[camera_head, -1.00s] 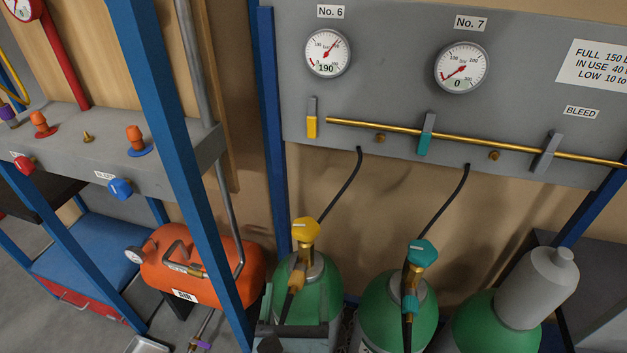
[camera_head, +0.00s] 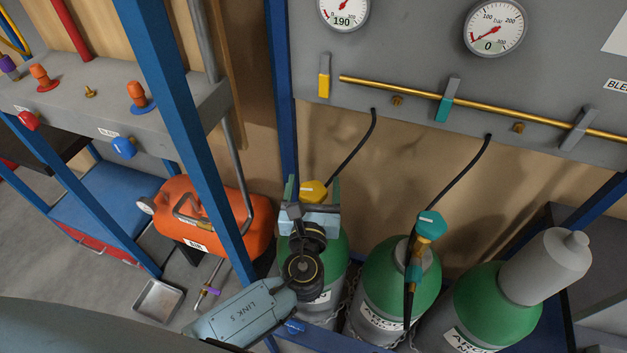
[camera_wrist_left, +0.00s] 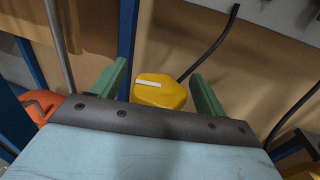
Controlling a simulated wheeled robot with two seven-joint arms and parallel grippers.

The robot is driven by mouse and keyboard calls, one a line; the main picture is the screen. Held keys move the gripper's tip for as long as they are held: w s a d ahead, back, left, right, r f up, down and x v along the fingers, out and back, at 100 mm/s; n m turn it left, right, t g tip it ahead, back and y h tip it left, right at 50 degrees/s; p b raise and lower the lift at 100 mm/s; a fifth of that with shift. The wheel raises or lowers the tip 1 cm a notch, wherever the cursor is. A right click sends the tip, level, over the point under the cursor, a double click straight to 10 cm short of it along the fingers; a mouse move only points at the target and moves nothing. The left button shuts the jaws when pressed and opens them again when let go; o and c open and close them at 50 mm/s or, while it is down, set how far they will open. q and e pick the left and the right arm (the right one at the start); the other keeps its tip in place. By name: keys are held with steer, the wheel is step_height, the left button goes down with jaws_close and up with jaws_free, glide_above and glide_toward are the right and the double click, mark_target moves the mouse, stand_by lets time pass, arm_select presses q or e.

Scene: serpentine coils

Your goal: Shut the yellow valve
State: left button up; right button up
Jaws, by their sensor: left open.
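The yellow valve knob (camera_head: 313,191) tops the left green cylinder (camera_head: 330,262). In the left wrist view the yellow knob (camera_wrist_left: 160,92), with a white mark on its top, sits between the two green fingers. My left gripper (camera_head: 313,186) is open around it, with a finger on either side. The wrist view shows the gripper (camera_wrist_left: 160,76) with gaps beside the knob; I cannot tell whether a finger touches it. My gripper and wrist hide the valve's lower body. A yellow-tipped lever (camera_head: 324,84) is on the grey panel above. My right gripper is not in view.
A black hose (camera_head: 353,150) rises from behind the knob to the panel (camera_head: 430,70). A teal valve (camera_head: 431,224) tops the middle cylinder. A blue post (camera_head: 185,120) and an orange tank (camera_head: 190,215) stand to the left. The gauges read 190 and 0.

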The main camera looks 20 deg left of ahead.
arm_select(q)
steer(key=shift+w+a, duration=0.1)
steer(key=shift+w, duration=0.45)
steer(key=c, duration=1)
steer(key=shift+r+m+h+p, duration=0.1)
steer(key=shift+m+h+p, duration=0.45)
steer(key=shift+h, duration=0.25)
steer(key=shift+d+m+h, duration=0.25)
steer(key=shift+m+h, duration=0.7)
steer(key=shift+h, duration=0.65)
steer(key=o, duration=1)
